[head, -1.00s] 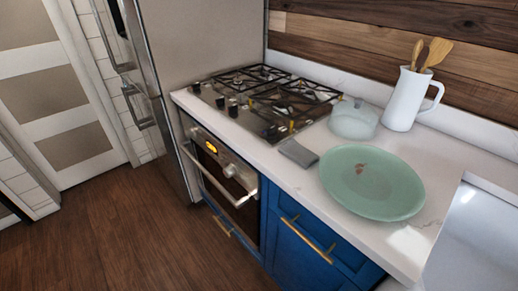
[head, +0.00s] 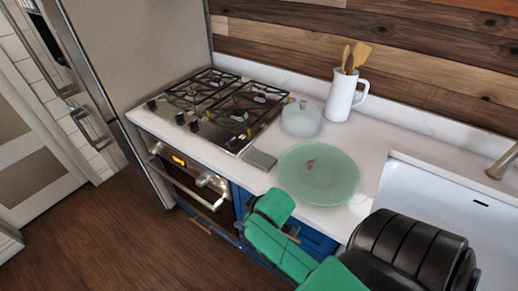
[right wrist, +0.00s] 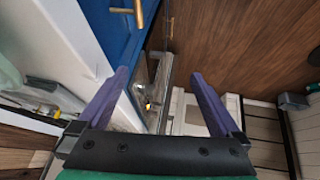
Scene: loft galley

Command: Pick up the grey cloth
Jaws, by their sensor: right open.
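The grey cloth (head: 260,159) lies flat on the white counter near its front edge, between the gas hob and the green plate (head: 318,172) in the head view. My left gripper is not in view.
The gas hob (head: 220,108) is left of the cloth. A glass-like lidded dish (head: 301,120) and a white jug (head: 341,99) with wooden utensils stand behind. The sink (head: 440,190) is at the right. The oven (head: 186,183) and blue cabinets are below the counter.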

